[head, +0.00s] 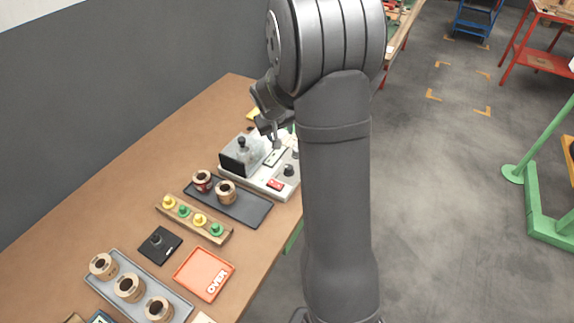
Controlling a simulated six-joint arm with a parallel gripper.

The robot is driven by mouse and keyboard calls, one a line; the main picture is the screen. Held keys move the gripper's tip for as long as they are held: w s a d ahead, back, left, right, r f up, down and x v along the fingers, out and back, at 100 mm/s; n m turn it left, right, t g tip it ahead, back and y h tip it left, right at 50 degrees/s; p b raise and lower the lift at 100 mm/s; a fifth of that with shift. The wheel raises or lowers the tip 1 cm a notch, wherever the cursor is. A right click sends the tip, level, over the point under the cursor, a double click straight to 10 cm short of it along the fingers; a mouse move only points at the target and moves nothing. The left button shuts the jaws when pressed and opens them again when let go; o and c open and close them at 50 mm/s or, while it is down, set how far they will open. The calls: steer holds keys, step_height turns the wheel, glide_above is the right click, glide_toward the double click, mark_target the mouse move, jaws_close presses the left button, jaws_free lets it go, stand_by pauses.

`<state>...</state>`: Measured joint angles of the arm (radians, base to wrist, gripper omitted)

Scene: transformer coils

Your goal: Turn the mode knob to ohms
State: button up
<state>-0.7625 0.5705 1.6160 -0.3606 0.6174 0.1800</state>
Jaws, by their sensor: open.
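A pale instrument box (265,183) stands near the far right edge of the brown table. A black knob (289,170) sits on its right part, above a red rocker switch (275,184); I cannot tell the knob's setting or read its labels. My gripper (270,136) is open, above the back of the box, up and left of the knob and apart from it. My arm covers the area just right of the box.
A dark tray (252,213) with two coils lies in front of the box. Nearer are a wooden rack (190,231) of yellow and green pegs, an orange "OVER" tray (190,284), a black pad (168,252) and a grey tray (118,268) with coils. The table's left is clear.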

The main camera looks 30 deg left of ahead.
steer(key=s+r+n+g+h, duration=0.15)
steer(key=s+r+n, duration=0.3)
steer(key=n, duration=0.45)
steer(key=s+r+n+h, duration=0.3)
steer(key=s+r+n, duration=0.15)
steer(key=n, duration=0.35)
steer(key=x, duration=1.8)
steer(key=shift+f, duration=0.15)
steer(key=c, duration=1)
